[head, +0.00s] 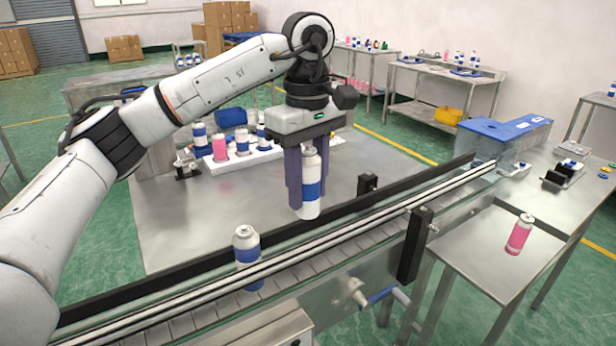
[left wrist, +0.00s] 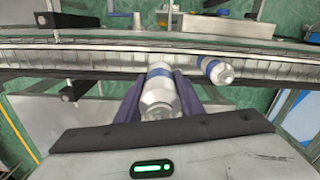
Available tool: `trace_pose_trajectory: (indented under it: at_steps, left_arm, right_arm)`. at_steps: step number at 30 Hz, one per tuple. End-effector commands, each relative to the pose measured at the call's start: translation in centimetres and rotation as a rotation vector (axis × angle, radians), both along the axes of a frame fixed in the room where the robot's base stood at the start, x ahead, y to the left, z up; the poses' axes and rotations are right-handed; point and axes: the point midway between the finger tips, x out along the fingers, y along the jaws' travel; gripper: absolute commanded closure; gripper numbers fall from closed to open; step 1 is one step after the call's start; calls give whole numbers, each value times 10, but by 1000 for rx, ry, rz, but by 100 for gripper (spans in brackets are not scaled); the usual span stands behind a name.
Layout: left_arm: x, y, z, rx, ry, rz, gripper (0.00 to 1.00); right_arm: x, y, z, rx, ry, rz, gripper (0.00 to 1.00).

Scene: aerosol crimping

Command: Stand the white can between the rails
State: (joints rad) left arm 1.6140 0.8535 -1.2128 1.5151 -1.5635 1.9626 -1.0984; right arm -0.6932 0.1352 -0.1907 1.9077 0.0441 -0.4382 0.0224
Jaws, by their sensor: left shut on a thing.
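My left gripper (head: 309,192) points down and is shut on a white can (head: 311,168) with a blue band. The can is upright, and its base shows just above the black far rail (head: 345,211) of the conveyor. In the left wrist view the held can (left wrist: 158,92) is between the fingers, with the belt beyond it. A second white can with a blue band (head: 246,250) stands on the belt between the rails, left of the held can; it also shows in the left wrist view (left wrist: 215,70). My right gripper is not in view.
The slatted belt (head: 300,268) is clear to the right of the standing can. A blue-topped box (head: 505,130) stands at the belt's right end. A white tray (head: 238,161) with several cans lies behind.

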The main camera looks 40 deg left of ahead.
Motion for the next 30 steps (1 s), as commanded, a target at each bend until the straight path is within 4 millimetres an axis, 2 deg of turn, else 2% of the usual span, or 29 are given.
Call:
trace_pose_trajectory:
  at_steps: [6, 19, 30]
  left_arm:
    - [0, 0, -22, 0, -1, -1, 88]
    - [0, 0, -57, 0, 0, -1, 88]
    - [0, 0, -85, -1, 0, 0, 88]
  right_arm:
    - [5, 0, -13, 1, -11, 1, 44]
    - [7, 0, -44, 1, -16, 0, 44]
    - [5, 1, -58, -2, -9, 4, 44]
